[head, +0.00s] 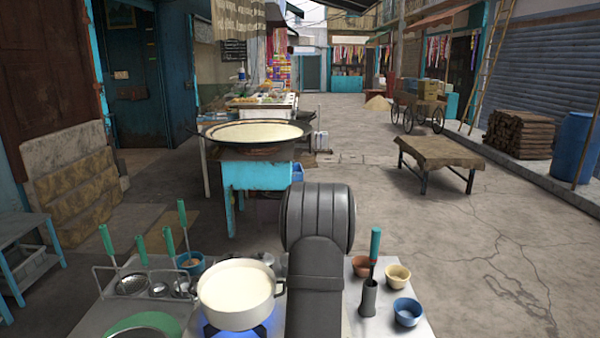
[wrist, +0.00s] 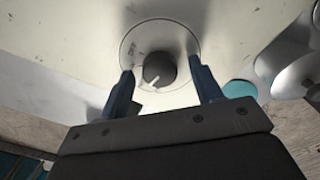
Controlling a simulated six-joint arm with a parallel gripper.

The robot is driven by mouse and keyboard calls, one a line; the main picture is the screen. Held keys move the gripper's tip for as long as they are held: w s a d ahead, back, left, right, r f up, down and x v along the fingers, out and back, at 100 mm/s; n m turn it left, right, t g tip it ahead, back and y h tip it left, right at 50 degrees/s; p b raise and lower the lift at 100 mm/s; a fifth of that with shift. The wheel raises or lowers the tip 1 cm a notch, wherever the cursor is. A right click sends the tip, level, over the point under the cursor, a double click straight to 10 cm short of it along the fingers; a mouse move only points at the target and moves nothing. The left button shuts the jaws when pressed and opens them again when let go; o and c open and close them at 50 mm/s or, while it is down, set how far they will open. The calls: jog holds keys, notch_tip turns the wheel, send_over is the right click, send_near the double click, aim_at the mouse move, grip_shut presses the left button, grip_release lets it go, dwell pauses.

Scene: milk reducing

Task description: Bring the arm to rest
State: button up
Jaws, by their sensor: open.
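My gripper (wrist: 162,71) shows in the wrist view with its two blue fingers spread apart. A dark round knob (wrist: 158,66) with a pale pointer mark is seen between the fingertips, on a round plate on a pale panel. Nothing is held; whether a finger touches the knob I cannot tell. In the head view my dark arm (head: 317,290) rises over the counter and hides the gripper and knob. A white pot (head: 238,317) of milk (head: 235,282) stands left of the arm, with blue flame (head: 208,329) showing under it.
A rack (head: 98,283) holds green-handled ladles left of the pot. Right of my arm stand a dark holder (head: 369,298) with a green-handled tool, a yellow bowl (head: 397,277) and a blue bowl (head: 407,312). A wide pan (head: 254,133) stands on a blue stand beyond. The street at right is mostly open.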

jog(key=m, duration=0.4)
jog(key=shift+m, duration=0.4)
jog(key=shift+r+m, duration=0.25)
jog(key=shift+m, duration=0.05)
notch_tip(320, 180, up, 11)
jog(key=shift+f, duration=0.2)
notch_tip(320, 180, down, 11)
jog(key=shift+f, duration=0.1)
jog(key=n, duration=0.4)
jog(key=shift+n, duration=0.3)
dwell(0.4)
